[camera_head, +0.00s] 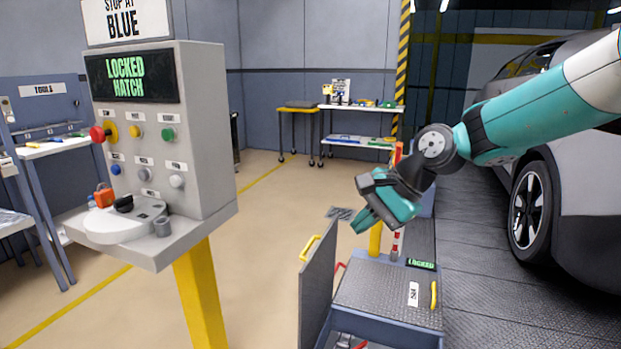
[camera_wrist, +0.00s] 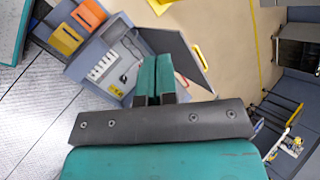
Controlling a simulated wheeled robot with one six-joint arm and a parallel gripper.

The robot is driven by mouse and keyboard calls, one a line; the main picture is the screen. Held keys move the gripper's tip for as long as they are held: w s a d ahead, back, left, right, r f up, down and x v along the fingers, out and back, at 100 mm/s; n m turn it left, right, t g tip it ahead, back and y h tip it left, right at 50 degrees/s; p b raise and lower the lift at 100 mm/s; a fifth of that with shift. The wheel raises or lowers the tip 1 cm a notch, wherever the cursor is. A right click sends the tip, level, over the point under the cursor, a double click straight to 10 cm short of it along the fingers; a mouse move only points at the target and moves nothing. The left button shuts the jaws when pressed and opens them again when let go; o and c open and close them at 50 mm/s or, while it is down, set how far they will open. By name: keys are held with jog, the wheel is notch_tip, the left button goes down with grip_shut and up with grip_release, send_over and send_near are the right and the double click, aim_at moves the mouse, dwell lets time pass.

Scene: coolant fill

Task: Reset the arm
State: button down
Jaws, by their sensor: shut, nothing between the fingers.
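My gripper (camera_head: 376,207) hangs in the air in the head view, above and behind the blue service cart. Its teal fingers also show in the wrist view (camera_wrist: 155,75), where they lie side by side, shut and empty. My teal and black arm reaches in from the right of the head view. No held object shows.
A grey control panel (camera_head: 208,130) on a yellow post stands at the left, its display reading "LOCKED HATCH". The cart's treadplate top (camera_head: 375,290) lies below my gripper, with an open grey door (camera_head: 317,285). A car (camera_head: 570,200) stands at the right. Open floor lies between panel and cart.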

jog(key=s+d+r+n+g+h+p, duration=0.1)
jog(key=s+d+r+n+p, duration=0.1)
jog(key=s+n, duration=0.6)
jog(key=s+d+r+n+g+h+p, duration=0.1)
jog(key=s+n, duration=0.7)
jog(key=s, duration=1.2)
notch_tip(320, 180, up, 3)
jog(key=shift+s+d+f+h+p, duration=0.1)
jog(key=shift+s+d+h+p, duration=0.15)
jog(key=shift+d+h+p, duration=0.55)
jog(key=shift+d+b, duration=0.2)
jog(key=shift+b, duration=0.1)
